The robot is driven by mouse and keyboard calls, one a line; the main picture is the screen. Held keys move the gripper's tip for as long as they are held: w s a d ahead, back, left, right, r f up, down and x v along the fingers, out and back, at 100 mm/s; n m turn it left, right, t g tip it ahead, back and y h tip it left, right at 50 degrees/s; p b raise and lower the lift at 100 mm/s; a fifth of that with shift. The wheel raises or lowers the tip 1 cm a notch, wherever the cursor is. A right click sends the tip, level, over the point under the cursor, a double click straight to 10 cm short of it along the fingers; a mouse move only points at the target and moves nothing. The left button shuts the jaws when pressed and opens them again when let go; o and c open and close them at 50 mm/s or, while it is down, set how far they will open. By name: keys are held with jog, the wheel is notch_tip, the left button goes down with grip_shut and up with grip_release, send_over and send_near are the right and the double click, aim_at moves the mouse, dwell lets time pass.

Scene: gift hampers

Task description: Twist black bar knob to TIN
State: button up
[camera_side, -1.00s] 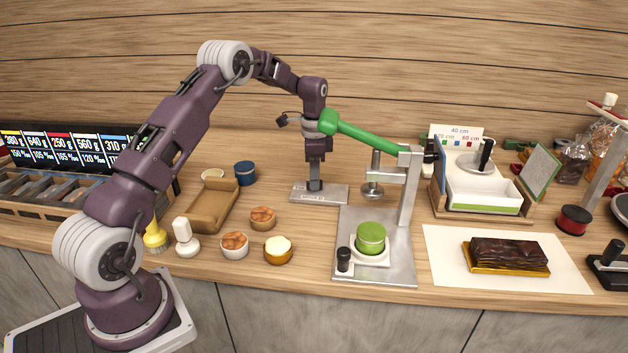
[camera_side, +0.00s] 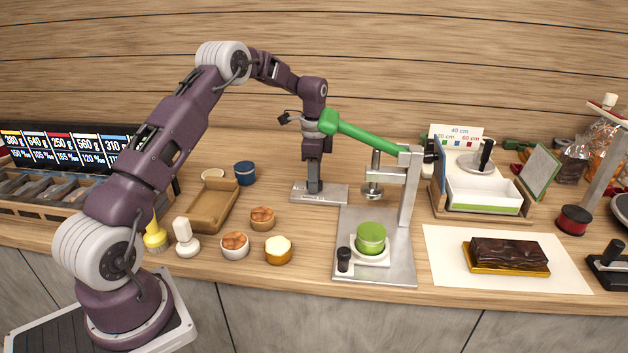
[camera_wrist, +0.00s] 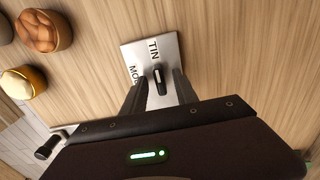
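The black bar knob (camera_wrist: 158,80) stands on a small grey metal plate (camera_wrist: 170,48), which also shows in the side view (camera_side: 333,194). The plate carries the word TIN above the knob in the wrist view and a partly hidden word starting MO to its left. The knob's bar, with a white mark, points roughly toward TIN. My gripper (camera_wrist: 160,76) is down over the plate, one finger on each side of the knob, with visible gaps between fingers and knob. In the side view my gripper (camera_side: 314,187) hides the knob.
Small pots (camera_side: 262,218) and a brown tray (camera_side: 211,206) lie to the left. A chocolate cake (camera_side: 508,254) sits on white paper at the right.

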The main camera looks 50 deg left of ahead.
jog(key=shift+r, duration=3.55)
jog(key=w+d+r+n+t+y, duration=0.1)
jog(key=w+d+r+t+y, duration=0.3)
jog(key=r, duration=0.6)
jog(key=w+a+r+n+t, duration=0.15)
jog(key=r+t, duration=0.35)
jog(key=r, duration=0.5)
jog(key=s+d+r+m+t+h, duration=0.1)
jog(key=s+d+r+t, duration=0.15)
jog(key=d+r, duration=0.35)
jog(key=s+d+r+t+h, duration=0.1)
jog(key=s+d+r+t, duration=0.1)
jog(key=d+r+t, duration=0.3)
jog(key=s+d+f+n+g, duration=0.2)
jog(key=s+f, duration=0.3)
jog(key=s, duration=0.6)
jog(key=s+d+f+n+g+h, duration=0.1)
jog(key=s+d+f+n+g, duration=0.2)
jog(key=s, duration=0.9)
jog(key=s+d+f+n+g+h, duration=0.1)
jog(key=s+d+f+g, duration=0.3)
jog(key=s+f, duration=0.5)
jog(key=s+n+g, duration=0.1)
jog(key=s+g, duration=0.1)
jog(key=s, duration=0.1)
jog(key=shift+f, duration=0.25)
